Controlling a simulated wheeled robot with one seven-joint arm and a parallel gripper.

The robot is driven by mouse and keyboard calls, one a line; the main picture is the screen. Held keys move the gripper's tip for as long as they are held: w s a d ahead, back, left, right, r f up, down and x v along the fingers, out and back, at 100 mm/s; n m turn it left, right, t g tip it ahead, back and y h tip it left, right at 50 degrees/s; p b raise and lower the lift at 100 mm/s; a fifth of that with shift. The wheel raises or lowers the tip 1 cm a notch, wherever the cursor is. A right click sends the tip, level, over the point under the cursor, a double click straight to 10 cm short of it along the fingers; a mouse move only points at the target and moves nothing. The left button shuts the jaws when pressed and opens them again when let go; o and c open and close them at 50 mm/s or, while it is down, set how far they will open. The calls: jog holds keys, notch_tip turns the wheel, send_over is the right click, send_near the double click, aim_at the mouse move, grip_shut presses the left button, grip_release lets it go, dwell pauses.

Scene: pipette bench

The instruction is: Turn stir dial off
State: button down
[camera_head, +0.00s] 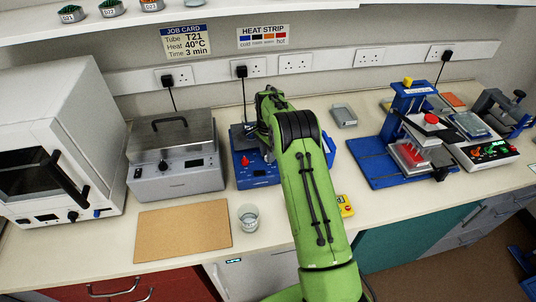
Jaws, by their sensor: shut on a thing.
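A blue bench unit (262,181) with a small display on its front stands at the middle of the bench, partly hidden by my arm. A red knob (244,159) shows on its front left. I cannot read its label or setting. My gripper (264,146) is pointed down at the unit, mostly hidden behind my green arm. It is shut on a dial at the unit's front; its fingertips and the dial between them are hard to make out.
A grey lidded bath (176,178) and a white oven (60,125) stand to the left. A glass beaker (249,218) and a brown board (183,231) lie in front. A blue press stand (375,165) is to the right. A yellow box (345,206) sits close to my arm.

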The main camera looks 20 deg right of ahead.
jog(key=n, duration=0.6)
jog(key=shift+r+b, duration=0.1)
jog(key=shift+b, duration=0.25)
jog(key=n, duration=0.6)
jog(key=shift+n, duration=0.3)
jog(key=c, duration=0.9)
grip_release()
notch_tip(320, 180, up, 16)
jog(key=p, duration=0.1)
jog(key=shift+p, duration=0.4)
